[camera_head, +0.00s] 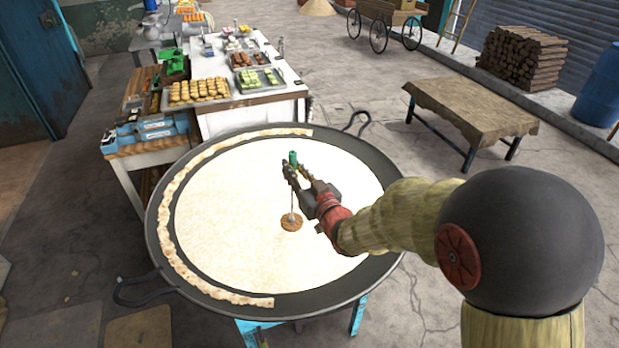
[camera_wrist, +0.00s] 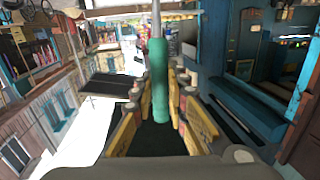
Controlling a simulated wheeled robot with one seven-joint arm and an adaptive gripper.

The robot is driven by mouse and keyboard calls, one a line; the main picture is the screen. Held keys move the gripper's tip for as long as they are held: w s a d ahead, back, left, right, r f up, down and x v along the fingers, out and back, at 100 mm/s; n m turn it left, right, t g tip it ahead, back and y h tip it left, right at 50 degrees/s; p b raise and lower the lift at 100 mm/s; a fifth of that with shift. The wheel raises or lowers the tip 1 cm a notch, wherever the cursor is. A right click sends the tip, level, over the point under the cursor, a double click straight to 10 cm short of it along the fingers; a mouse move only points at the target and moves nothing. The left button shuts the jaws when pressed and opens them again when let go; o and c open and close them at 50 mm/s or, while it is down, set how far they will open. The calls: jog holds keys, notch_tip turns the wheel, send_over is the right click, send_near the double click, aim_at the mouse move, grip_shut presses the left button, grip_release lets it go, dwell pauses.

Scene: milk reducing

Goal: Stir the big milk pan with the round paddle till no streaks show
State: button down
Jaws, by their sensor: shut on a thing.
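The big milk pan (camera_head: 376,156) is wide, dark and shallow, with loop handles. Pale cream milk (camera_head: 235,210) fills it, with fine speckles; I cannot make out distinct streaks. A light brown, crust-like band (camera_head: 166,240) curves along its left side. My gripper (camera_head: 297,174) is over the pan, right of its middle, shut on the green handle of the round paddle (camera_head: 291,223). The paddle is about upright; its thin rod runs down to a brown disc at the milk surface. In the wrist view the green handle (camera_wrist: 158,95) is between my fingers (camera_wrist: 157,110); the disc is out of view.
A white counter (camera_head: 212,66) with trays of sweets (camera_head: 198,90) stands behind the pan. Blue boxes (camera_head: 150,131) sit on a side table at left. A cloth-covered table (camera_head: 470,105) is at back right, with open floor between it and the pan.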

jog(key=shift+f+b, duration=0.45)
jog(key=shift+f, duration=0.65)
notch_tip(320, 180, down, 6)
jog(key=b, duration=0.7)
jog(key=shift+f, duration=0.25)
